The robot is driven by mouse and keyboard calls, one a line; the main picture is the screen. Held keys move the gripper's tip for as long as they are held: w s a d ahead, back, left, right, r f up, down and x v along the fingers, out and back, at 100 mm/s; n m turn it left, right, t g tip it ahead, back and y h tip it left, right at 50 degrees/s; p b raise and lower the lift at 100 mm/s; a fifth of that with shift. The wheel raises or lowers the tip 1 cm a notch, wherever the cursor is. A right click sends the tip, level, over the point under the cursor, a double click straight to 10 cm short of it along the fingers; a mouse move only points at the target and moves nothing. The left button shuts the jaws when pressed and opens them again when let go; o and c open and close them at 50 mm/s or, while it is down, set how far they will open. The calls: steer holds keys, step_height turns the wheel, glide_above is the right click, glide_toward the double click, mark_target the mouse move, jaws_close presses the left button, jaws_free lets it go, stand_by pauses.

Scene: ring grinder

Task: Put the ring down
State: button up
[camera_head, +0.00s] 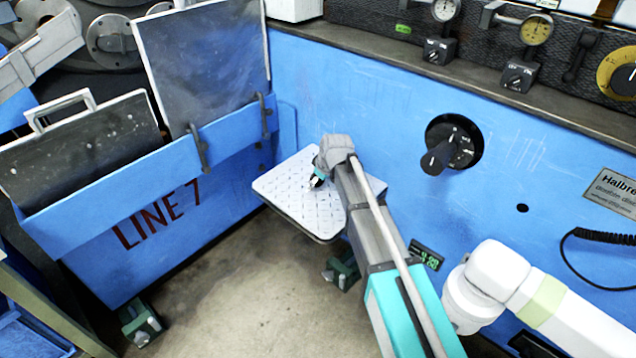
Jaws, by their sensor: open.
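The plate sticks out from the blue machine front like a small shelf. The gripper's fingertips are low, close to the plate's surface; I cannot tell whether they touch it. The jaws are open. I cannot make out a ring on the plate or at the fingertips; the wrist and arm hide the plate's right part.
The blue machine front (380,105) rises behind the plate, with a black knob (437,158) at right. Bare floor (250,290) lies below. Gauges (537,29) line the top ledge.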

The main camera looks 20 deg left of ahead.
stand_by(0.5)
steer(key=c, duration=1.2)
steer(key=shift+r, duration=0.15)
step_height(320, 180, up, 3)
steer(key=p, duration=0.3)
steer(key=s+d+r+p, duration=0.7)
steer(key=s+r+p, duration=0.2)
steer(key=s, duration=0.3)
steer(key=shift+r+p, duration=0.35)
steer(key=shift+p, duration=0.2)
steer(key=shift+d, duration=0.1)
